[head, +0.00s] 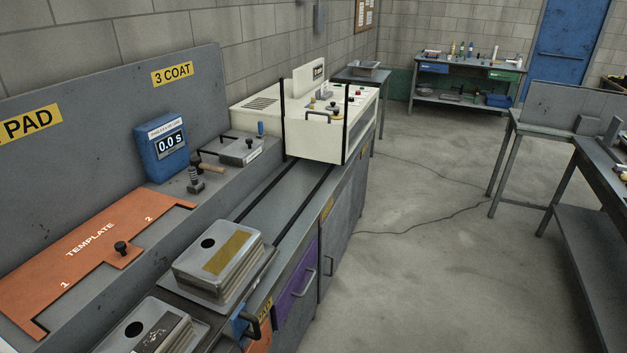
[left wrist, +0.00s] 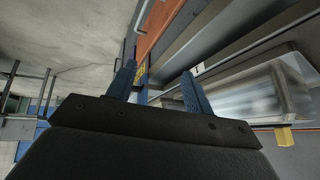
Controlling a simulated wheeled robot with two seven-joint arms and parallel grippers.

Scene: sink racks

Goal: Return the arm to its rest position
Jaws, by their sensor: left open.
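My left gripper (left wrist: 158,68) shows in the left wrist view, its two blue fingers spread apart with no object held between them. Beyond the fingers are a counter front with a yellow label and an orange panel (left wrist: 160,22). A blurred pale metal shape (left wrist: 255,95) lies to the right of the fingers. In the head view no arm of mine shows clearly. A small blue piece (head: 238,325) sits by a black handle (head: 262,311) at the counter's front edge; I cannot tell whether it is a fingertip of mine. My right gripper is in neither view.
Two metal blocks, one (head: 218,262) behind the other (head: 158,332), rest on the counter near its front edge. An orange template (head: 60,265), a blue timer (head: 161,150) and a cream machine (head: 315,125) stand farther along. The floor (head: 420,260) to the right is open.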

